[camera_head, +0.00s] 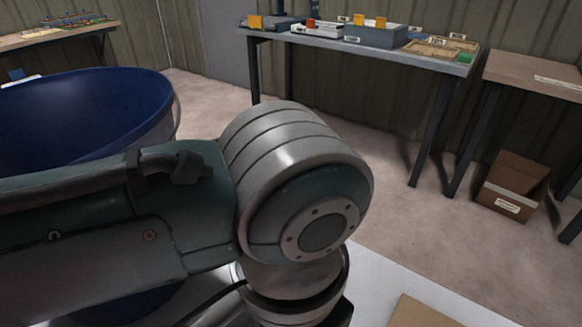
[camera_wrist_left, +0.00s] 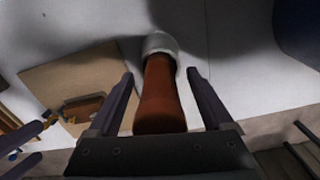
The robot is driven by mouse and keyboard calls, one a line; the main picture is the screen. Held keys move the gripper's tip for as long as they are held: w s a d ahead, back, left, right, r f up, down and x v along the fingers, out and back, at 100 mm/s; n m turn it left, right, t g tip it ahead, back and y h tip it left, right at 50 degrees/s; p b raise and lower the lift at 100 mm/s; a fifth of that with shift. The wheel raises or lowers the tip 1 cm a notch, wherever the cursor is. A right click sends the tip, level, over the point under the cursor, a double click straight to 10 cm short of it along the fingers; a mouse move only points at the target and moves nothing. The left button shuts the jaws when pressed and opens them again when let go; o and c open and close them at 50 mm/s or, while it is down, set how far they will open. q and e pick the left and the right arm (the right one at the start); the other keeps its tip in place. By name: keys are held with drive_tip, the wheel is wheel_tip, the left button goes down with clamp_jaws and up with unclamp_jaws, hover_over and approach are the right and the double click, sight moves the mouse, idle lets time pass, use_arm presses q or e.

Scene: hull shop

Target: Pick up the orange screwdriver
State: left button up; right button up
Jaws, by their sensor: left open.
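In the left wrist view, an orange-brown tapered thing with a pale rounded end, which may be the orange screwdriver (camera_wrist_left: 160,90), lies between the two fingers of my left gripper (camera_wrist_left: 160,76). The fingers are open, with a visible gap on each side of it. Its near end is hidden behind the gripper body. I cannot tell its height above the white surface. In the head view my left arm crosses the picture and hides its gripper and the work spot.
A white surface (camera_head: 385,285) bears a brown board (camera_head: 420,313). A big blue tub (camera_head: 80,110) stands at left. Farther back are a grey bench (camera_head: 455,68), a brown table (camera_head: 520,72) and a cardboard box (camera_head: 512,185).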

use_arm(q)
drive_tip(key=shift+r, duration=0.1)
clamp_jaws()
idle(0.5)
use_arm(e)
drive_tip(key=shift+r, duration=0.1)
